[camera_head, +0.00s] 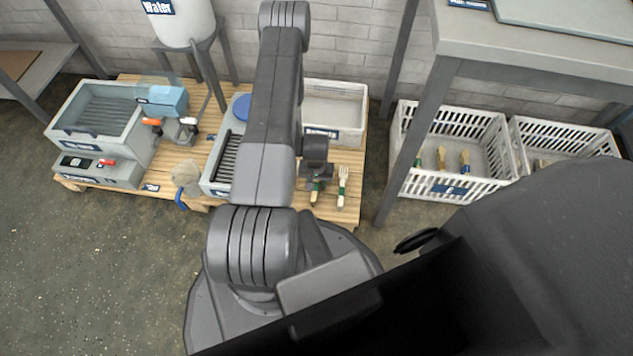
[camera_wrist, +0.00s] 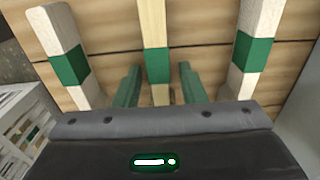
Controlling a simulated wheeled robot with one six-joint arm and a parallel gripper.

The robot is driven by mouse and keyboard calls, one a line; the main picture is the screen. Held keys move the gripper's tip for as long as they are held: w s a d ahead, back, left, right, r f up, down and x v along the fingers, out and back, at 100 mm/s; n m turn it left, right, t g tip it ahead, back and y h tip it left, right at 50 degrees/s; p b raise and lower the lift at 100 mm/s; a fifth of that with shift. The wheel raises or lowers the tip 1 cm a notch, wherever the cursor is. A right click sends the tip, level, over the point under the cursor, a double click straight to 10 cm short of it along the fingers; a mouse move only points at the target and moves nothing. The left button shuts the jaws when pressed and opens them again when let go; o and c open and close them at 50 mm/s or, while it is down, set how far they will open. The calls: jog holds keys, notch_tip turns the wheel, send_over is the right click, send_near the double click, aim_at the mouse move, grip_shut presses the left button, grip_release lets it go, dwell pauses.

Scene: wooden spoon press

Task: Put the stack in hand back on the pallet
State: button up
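In the wrist view, a pale wooden handle with a green band (camera_wrist: 156,62) runs between the two green fingers of my gripper (camera_wrist: 160,84). Gaps show between the fingers and this handle, so my gripper looks open around it. Whether the handle is a single piece or a stack cannot be told. In the head view, my gripper (camera_head: 316,172) is low over the front right part of the wooden pallet (camera_head: 349,160). A green-banded wooden piece (camera_head: 315,194) shows just below it. The lower ends of the pieces are hidden in the wrist view.
A green-banded wooden fork (camera_head: 342,186) lies just right of my gripper. In the wrist view, banded handles lie left (camera_wrist: 68,62) and right (camera_wrist: 247,55). A white bin (camera_head: 346,110) stands behind, and a table leg (camera_head: 406,160) and slatted crates (camera_head: 489,135) to the right.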

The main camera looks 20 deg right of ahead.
notch_tip(320, 180, up, 12)
jog(key=p, duration=0.4)
jog(key=shift+f, duration=0.2)
notch_tip(320, 180, down, 13)
jog(key=b, duration=0.5)
jog(key=shift+r+p, duration=0.95)
jog(key=shift+r, duration=1.45)
jog(key=shift+f, duration=0.1)
